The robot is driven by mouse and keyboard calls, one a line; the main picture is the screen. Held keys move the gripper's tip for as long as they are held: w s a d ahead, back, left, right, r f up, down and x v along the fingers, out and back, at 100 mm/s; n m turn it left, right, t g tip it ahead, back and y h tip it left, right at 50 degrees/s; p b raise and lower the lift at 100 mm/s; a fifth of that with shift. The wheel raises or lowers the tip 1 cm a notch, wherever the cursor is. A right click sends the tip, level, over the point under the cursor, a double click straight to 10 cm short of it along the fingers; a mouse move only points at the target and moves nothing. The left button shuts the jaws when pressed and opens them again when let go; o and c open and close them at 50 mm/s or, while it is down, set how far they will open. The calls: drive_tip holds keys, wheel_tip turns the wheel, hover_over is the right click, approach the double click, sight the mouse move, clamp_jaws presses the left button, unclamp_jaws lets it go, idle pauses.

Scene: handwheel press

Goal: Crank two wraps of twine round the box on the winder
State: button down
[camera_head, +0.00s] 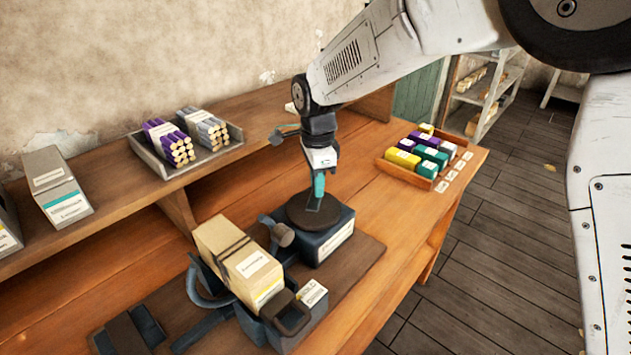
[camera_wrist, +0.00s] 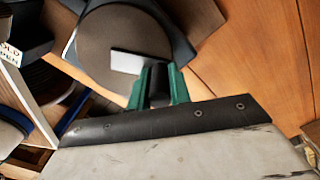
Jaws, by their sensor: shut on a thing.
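The tan box (camera_head: 218,240) sits tilted in the dark blue winder (camera_head: 205,285), with dark bands of twine round its middle. To its right, a round dark disc (camera_head: 297,212) tops a blue housing (camera_head: 331,241); the disc also shows in the wrist view (camera_wrist: 100,45). My gripper (camera_head: 319,192) points down over the disc. In the wrist view its green fingers (camera_wrist: 160,88) are shut on a dark upright crank handle (camera_wrist: 159,97). A pale bar (camera_wrist: 126,62) lies across the disc beside the fingers. The handle is mostly hidden in the head view.
A tray of purple and grey bundled rolls (camera_head: 160,165) stands on the back shelf, with cartons (camera_head: 60,190) at left. A wooden tray of coloured boxes (camera_head: 390,170) is at the bench's right end. A small card stands at the winder's front (camera_head: 312,293). Bare bench lies right of the winder.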

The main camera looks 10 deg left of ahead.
idle(0.4)
drive_tip(key=c, duration=1.3)
unclamp_jaws()
drive_tip(key=shift+r, duration=0.1)
wheel_tip(320, 180, up, 7)
drive_tip(key=shift+r, duration=0.35)
